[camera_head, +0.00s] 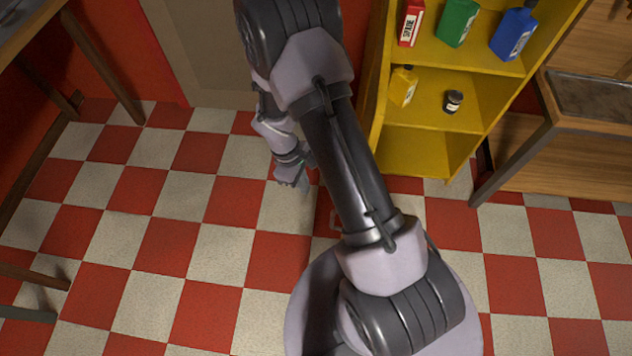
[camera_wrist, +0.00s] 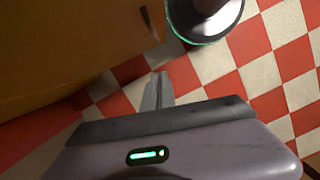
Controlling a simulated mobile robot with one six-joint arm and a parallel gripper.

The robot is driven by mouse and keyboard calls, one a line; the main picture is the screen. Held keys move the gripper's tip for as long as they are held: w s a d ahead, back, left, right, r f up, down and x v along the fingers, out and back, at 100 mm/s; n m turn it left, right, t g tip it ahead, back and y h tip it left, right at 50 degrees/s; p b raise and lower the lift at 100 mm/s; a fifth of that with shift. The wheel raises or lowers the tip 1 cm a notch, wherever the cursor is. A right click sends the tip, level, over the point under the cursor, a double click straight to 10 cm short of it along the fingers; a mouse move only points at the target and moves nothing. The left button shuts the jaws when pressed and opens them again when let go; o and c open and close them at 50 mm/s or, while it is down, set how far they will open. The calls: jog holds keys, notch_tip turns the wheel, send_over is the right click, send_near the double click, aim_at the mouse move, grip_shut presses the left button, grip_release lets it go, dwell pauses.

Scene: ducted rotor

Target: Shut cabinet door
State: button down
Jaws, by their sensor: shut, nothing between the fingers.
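The yellow cabinet (camera_head: 425,152) stands open at the upper right of the head view, its shelves showing. A yellow-orange panel (camera_wrist: 60,40), which looks like the cabinet door, fills the upper left of the wrist view. A dark narrow piece, perhaps its handle, sticks out near its right edge. In the head view my arm hides much of the area left of the cabinet, and I cannot make out the door clearly. My gripper (camera_head: 298,181) is left of the cabinet, above the floor. Its fingers (camera_wrist: 158,88) are together and empty, close to the panel's lower edge; I cannot tell whether they touch.
A red bottle (camera_head: 410,24), a green bottle (camera_head: 458,22), a blue bottle (camera_head: 514,34), a yellow bottle (camera_head: 403,86) and a dark jar (camera_head: 453,101) stand on the shelves. A workbench (camera_head: 590,95) is at the right. The checkered floor (camera_head: 160,230) at the left is mostly clear.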

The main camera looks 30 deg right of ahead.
jog(key=s+d+f+b, duration=0.4)
jog(key=s+f+b, duration=0.1)
jog(key=f, duration=0.4)
jog(key=shift+f+b, duration=0.25)
jog(key=shift+b, duration=0.1)
